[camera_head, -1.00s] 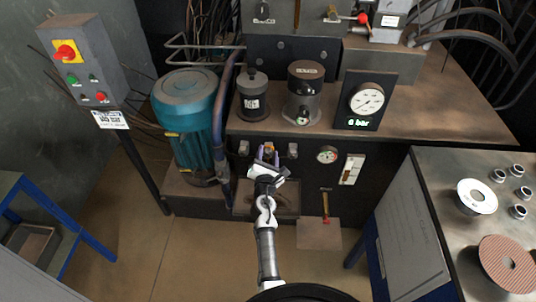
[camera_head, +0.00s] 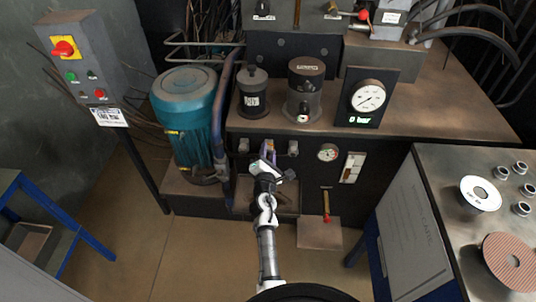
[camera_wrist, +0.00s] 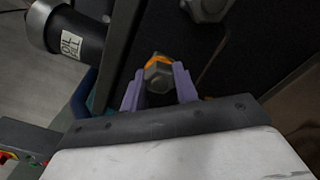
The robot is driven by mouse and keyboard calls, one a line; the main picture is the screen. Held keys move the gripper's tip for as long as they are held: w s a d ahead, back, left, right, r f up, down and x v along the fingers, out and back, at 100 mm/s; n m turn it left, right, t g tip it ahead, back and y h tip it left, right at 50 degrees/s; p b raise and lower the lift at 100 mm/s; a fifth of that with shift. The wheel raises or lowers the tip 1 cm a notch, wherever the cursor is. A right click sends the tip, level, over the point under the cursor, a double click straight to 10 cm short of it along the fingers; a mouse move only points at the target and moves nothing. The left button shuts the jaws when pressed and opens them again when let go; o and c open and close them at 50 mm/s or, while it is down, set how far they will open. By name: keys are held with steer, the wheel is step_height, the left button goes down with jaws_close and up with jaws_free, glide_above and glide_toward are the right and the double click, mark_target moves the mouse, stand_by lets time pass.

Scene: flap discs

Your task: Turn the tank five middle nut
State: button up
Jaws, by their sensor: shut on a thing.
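The middle nut (camera_wrist: 158,75) is a dark hexagon with an orange part behind it, on the dark front of the tank (camera_head: 330,185). My gripper (camera_wrist: 158,72) has two purple fingers, one on each side of the nut, shut on it. In the head view my gripper (camera_head: 268,152) reaches the tank front between two grey nuts, the left nut (camera_head: 243,146) and the right nut (camera_head: 293,147). The middle nut is hidden there by my gripper. A grey neighbouring nut (camera_wrist: 207,7) shows at the top of the wrist view.
A teal motor (camera_head: 185,105) stands left of my arm. A round gauge with a green readout (camera_head: 369,96) stands on the tank top. A small gauge (camera_head: 327,153) and a red-handled valve (camera_head: 326,207) are right of my gripper. A metal bench (camera_head: 445,180) stands at the right.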

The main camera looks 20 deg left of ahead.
steer(key=m+b, duration=0.2)
steer(key=m, duration=0.4)
steer(key=shift+m, duration=0.3)
steer(key=m+b, duration=0.3)
steer(key=m, duration=0.2)
steer(key=shift+r, duration=0.1)
steer(key=shift+m, duration=0.4)
steer(key=o, duration=1)
steer(key=shift+w, duration=0.1)
steer(key=shift+c, duration=0.2)
steer(key=shift+s+d, duration=0.1)
steer(key=shift+s, duration=0.15)
